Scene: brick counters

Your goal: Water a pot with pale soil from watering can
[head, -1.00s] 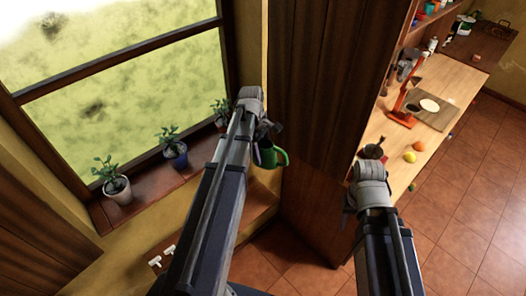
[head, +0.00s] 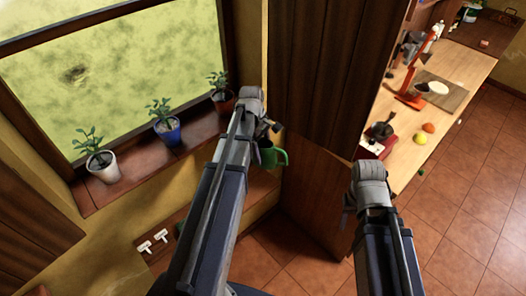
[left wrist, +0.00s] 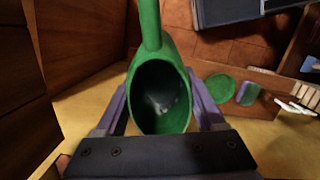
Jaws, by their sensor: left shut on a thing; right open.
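My left gripper (left wrist: 160,112) is shut on a green watering can (left wrist: 181,120). In the left wrist view I look into its dark opening. In the head view the can (head: 275,156) hangs just past my left gripper (head: 266,128), partly hidden by it. A white pot (head: 103,168), a blue pot (head: 168,135) and a reddish-brown pot (head: 224,103) stand on the windowsill, each with a green plant. The can is right of and apart from them. Their soil is too small to compare. My right gripper (head: 348,205) is open, mostly hidden by its wrist.
The windowsill (head: 135,172) runs under the window. A tall dark wooden cabinet (head: 325,75) stands between sill and workbench (head: 455,105). The bench holds a red lamp, a yellow ball and an orange ball. White-handled tools (head: 152,241) lie low below the sill.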

